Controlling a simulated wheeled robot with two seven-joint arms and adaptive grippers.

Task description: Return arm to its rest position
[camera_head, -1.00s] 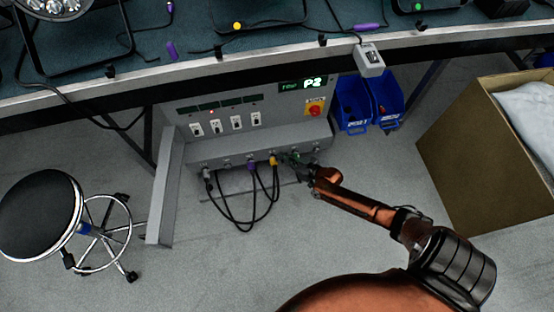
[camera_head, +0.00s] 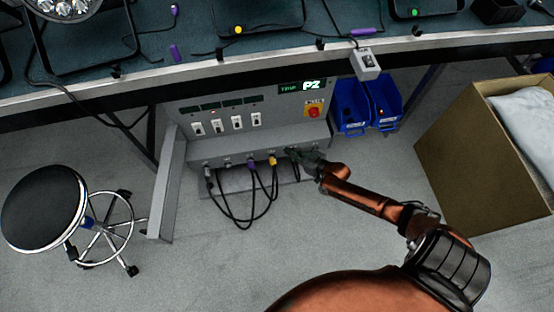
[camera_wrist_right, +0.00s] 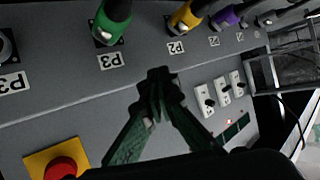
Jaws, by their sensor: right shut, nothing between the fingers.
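My right gripper (camera_head: 297,156) is in front of the right part of the grey control panel (camera_head: 180,148). In the right wrist view, its fingers (camera_wrist_right: 158,82) are shut with nothing between them. They are apart from the green plug (camera_wrist_right: 116,18) above the P3 label and the yellow plug (camera_wrist_right: 188,16) above the P2 label. The purple plug (camera_wrist_right: 226,17) is farther right. In the head view, the gripper and wrist hide part of the socket row. My left gripper is not in view.
A red stop button (camera_head: 314,112) on yellow is on the panel, beneath a lit display (camera_head: 302,86) reading P2. Blue bins (camera_head: 352,105) and a cardboard box (camera_head: 470,165) stand right. A stool (camera_head: 44,208) stands left. Black cables (camera_head: 240,225) hang below the sockets.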

